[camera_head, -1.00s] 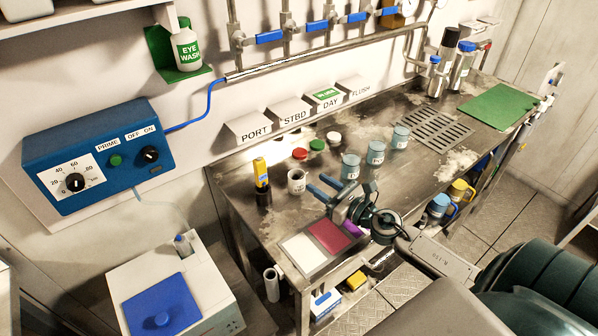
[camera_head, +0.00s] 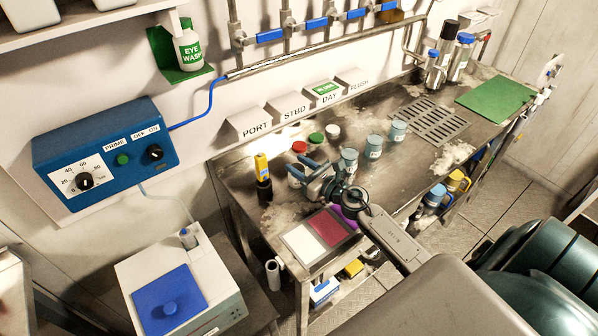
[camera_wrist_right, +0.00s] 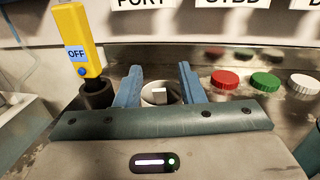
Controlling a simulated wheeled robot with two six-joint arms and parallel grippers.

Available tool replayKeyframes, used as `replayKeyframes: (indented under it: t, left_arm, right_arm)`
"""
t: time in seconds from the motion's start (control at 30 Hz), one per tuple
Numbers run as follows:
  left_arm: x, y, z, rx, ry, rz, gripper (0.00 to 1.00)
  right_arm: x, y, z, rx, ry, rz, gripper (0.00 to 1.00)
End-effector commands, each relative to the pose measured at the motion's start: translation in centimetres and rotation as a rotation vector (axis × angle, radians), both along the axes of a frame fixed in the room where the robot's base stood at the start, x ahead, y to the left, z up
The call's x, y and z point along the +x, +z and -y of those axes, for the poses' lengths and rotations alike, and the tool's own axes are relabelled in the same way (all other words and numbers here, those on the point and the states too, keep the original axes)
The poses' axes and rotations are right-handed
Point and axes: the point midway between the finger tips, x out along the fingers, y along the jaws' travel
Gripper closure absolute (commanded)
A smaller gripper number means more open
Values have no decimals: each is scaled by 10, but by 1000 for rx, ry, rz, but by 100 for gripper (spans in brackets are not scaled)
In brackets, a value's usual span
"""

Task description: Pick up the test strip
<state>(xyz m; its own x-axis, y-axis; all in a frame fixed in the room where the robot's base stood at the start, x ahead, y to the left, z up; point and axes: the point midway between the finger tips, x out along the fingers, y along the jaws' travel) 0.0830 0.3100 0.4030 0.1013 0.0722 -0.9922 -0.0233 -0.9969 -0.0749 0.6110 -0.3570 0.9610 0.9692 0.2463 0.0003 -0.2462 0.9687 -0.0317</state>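A small pale cup (camera_wrist_right: 154,93) stands on the steel bench, with a white piece (camera_wrist_right: 160,96) showing in its mouth. This looks like the test strip's end, but it is too small to be sure. My right gripper (camera_wrist_right: 160,78) is open, its two blue fingers on either side of the cup in the wrist view. Whether they touch it I cannot tell. In the head view the right gripper (camera_head: 305,172) reaches over the bench and partly hides the cup (camera_head: 293,182). My left gripper is not in view.
A yellow meter marked OFF (camera_wrist_right: 80,40) stands in a dark holder close left of the gripper. Red (camera_wrist_right: 225,79), green (camera_wrist_right: 266,82) and white (camera_wrist_right: 304,86) caps lie to the right. A white-and-red tray (camera_head: 318,235) lies nearer the front edge.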

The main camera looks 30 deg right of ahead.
Motion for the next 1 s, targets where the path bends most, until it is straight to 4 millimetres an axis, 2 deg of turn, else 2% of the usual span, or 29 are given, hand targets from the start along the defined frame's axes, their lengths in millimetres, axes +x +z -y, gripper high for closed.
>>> replayKeyframes:
  t: [0.07, 0.2, 0.27, 0.77, 0.87, 1.0]
  left_arm:
    - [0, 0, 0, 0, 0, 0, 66]
    - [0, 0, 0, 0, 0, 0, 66]
    - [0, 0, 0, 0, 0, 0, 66]
    - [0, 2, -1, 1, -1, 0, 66]
    - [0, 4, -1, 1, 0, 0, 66]
    - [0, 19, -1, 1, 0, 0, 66]
  right_arm:
    - [0, 0, 0, 0, 0, 0, 65]
    - [0, 0, 0, 0, 0, 0, 92]
    - [0, 0, 0, 1, 0, 0, 100]
    - [-2, 3, 0, 0, 0, -1, 100]
    - [-5, 9, 1, 0, 0, -1, 100]
    - [-5, 29, 0, 0, 0, 1, 100]
